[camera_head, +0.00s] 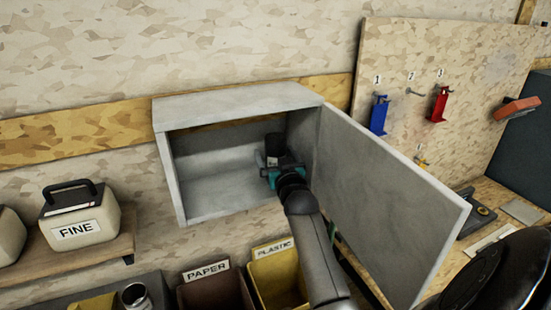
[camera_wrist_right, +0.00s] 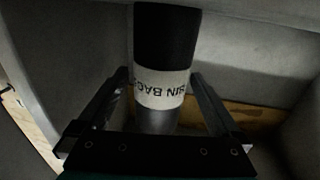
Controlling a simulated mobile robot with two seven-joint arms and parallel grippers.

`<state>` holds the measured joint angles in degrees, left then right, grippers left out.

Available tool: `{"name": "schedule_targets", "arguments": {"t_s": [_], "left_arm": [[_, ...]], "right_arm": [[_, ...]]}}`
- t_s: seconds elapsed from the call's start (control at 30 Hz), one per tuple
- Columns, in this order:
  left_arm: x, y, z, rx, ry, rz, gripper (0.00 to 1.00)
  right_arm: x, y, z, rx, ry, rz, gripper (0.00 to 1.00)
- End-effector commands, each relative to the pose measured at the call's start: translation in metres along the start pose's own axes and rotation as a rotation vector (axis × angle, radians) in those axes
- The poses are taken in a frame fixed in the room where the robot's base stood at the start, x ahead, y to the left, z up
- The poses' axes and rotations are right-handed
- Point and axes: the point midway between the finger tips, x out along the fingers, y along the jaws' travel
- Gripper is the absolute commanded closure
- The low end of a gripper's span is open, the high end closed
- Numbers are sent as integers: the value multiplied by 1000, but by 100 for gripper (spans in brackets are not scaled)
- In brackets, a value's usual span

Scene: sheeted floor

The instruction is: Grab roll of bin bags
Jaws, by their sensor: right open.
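The roll of bin bags (camera_head: 274,149) is a dark cylinder with a pale label band. It stands inside the grey wall cabinet (camera_head: 225,108), towards its right side. In the right wrist view the roll (camera_wrist_right: 166,38) shows its label reading "BIN BAG", upside down. My right gripper (camera_head: 280,166) reaches into the cabinet. In the right wrist view its open fingers (camera_wrist_right: 160,92) lie on both sides of the roll around the label, with gaps visible. My left gripper is not in view.
The cabinet door (camera_head: 385,200) stands open to the right of my right arm. Below are a PAPER bin (camera_head: 212,293) and a yellow PLASTIC bin (camera_head: 276,274). A box marked FINE (camera_head: 78,222) sits on a shelf at left. Tools hang on a board (camera_head: 450,60).

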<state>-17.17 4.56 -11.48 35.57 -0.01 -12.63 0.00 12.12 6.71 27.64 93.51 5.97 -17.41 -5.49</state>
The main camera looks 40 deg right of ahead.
Motion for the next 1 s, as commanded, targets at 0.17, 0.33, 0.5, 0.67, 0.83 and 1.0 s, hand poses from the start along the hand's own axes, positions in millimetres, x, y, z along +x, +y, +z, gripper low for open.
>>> {"name": "schedule_targets", "arguments": {"t_s": [0.17, 0.33, 0.5, 0.67, 0.83, 1.0], "left_arm": [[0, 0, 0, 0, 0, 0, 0], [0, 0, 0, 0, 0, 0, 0], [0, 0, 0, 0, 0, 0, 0], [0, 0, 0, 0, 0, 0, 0], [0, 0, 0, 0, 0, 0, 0], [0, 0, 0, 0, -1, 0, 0]], "right_arm": [[0, 0, 0, 0, 0, 0, 10], [0, 0, 0, 0, 0, 0, 29], [0, 0, 0, 0, 0, 0, 48], [0, 0, 0, 0, -1, 0, 66], [0, 0, 0, 0, -1, 0, 86], [0, 0, 0, 0, -1, 0, 100]]}}
